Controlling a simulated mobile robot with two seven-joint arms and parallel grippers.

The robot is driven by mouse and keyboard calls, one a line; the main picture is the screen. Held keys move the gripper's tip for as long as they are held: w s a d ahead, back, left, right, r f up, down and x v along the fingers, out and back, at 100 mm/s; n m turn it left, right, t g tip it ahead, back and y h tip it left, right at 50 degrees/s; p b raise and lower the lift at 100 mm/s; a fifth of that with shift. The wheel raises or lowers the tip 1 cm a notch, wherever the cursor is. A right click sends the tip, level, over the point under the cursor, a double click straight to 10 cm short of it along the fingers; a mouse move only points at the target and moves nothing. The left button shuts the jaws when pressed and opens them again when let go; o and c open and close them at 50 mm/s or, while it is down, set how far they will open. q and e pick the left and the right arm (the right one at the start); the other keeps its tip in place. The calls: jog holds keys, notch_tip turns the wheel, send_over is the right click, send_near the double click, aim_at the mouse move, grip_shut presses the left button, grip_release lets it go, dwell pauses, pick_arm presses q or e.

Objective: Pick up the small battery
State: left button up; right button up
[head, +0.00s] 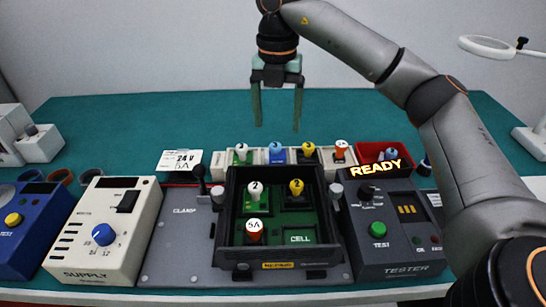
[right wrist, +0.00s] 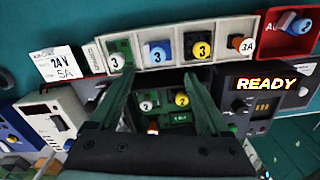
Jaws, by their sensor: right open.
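My right gripper (head: 278,126) is open and empty, pointing down above the back of the table; its two fingers also show in the right wrist view (right wrist: 160,76). No part is clearly marked as the small battery. A black open box (head: 232,205) with a green floor marked CELL holds a white-topped part numbered 2 (head: 255,190), a yellow-topped part numbered 2 (head: 296,188) and a red part with a white 5A top (head: 254,228). Behind it, a pale row of compartments holds green (head: 241,151), blue (head: 276,150), yellow (head: 308,149) and orange (head: 341,148) parts. My left gripper is out of view.
A cream supply box (head: 82,250) and a grey clamp plate (head: 178,250) stand left of the black box. A dark tester (head: 405,255) showing READY stands right. A red bin (head: 370,153) holds a blue part. A card (head: 180,160) reads 24 V 5A. The green table behind is clear.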

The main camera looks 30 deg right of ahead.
aim_at(275, 145)
jog(key=f, duration=0.8)
jog(key=shift+w+f, duration=0.15)
jog(key=shift+w, duration=0.15)
grip_shut()
dwell(0.3)
